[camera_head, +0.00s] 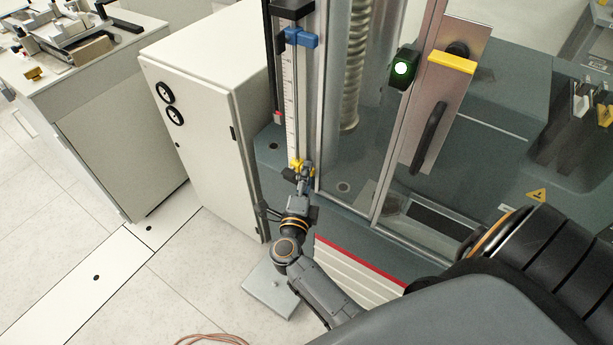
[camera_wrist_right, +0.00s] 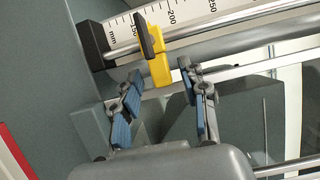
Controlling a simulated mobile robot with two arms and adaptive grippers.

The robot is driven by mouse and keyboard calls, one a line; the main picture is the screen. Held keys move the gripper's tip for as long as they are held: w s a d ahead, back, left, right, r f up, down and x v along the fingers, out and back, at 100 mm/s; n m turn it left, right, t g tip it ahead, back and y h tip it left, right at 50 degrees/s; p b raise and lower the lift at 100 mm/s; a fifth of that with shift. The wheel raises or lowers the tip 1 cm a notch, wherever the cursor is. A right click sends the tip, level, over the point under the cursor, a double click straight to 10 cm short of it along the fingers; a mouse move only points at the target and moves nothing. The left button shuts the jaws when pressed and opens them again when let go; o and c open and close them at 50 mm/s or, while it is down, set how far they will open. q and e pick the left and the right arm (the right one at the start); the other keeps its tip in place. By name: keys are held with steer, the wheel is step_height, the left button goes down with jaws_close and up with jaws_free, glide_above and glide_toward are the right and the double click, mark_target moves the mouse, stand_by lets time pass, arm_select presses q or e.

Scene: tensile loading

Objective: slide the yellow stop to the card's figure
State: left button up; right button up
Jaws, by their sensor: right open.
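The yellow stop (camera_head: 295,164) sits low on the upright white scale (camera_head: 290,105) at the machine's left front. In the right wrist view the yellow stop (camera_wrist_right: 160,70) carries a black piece (camera_wrist_right: 148,34) that crosses the scale (camera_wrist_right: 190,14), beside the 200 mark on the side toward "mm". My right gripper (camera_head: 304,170) is at the stop. In the wrist view its blue-padded fingers (camera_wrist_right: 161,75) are spread, with the stop's yellow tab between their tips and gaps visible. I cannot make out the card or its figure. My left gripper is not in view.
A blue clamp (camera_head: 301,38) sits higher on the scale. A white cabinet (camera_head: 195,110) stands close on the left. The clear guard door with its black handle (camera_head: 428,138) and a green-lit button (camera_head: 401,68) are to the right. A grey plate (camera_head: 270,290) lies below.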

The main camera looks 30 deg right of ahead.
steer(key=v, duration=0.7)
steer(key=shift+a, duration=0.2)
steer(key=shift+s, duration=0.15)
steer(key=a+f+n+t+y, duration=0.1)
steer(key=a+f+n+y, duration=0.35)
steer(key=f+n, duration=0.3)
steer(key=a+f+n+t+y, duration=0.2)
steer(key=a+f+n+y, duration=0.25)
steer(key=f+n, duration=0.35)
steer(key=s+a+f+n+g+y, duration=0.1)
steer(key=s+f+n+g+y, duration=0.15)
steer(key=s+f, duration=0.45)
steer(key=s+a+f+n+g+y, duration=0.1)
steer(key=s+f+n+g+y, duration=0.25)
steer(key=f, duration=0.55)
steer(key=s+d+f+n+g, duration=0.2)
steer(key=s+f+g, duration=0.1)
steer(key=s, duration=0.6)
steer(key=s+d+f+n+g+h, duration=0.1)
steer(key=s+d+f+n+g, duration=0.2)
steer(key=s+f, duration=0.3)
steer(key=s+d+f+n+g+h, duration=0.1)
steer(key=s+d+f+n+g, duration=0.1)
steer(key=s, duration=1)
step_height(320, 180, down, 3)
steer(key=shift+s+d+r+n+g, duration=0.3)
steer(key=shift+d+n+g, duration=0.15)
steer(key=shift+n, duration=0.1)
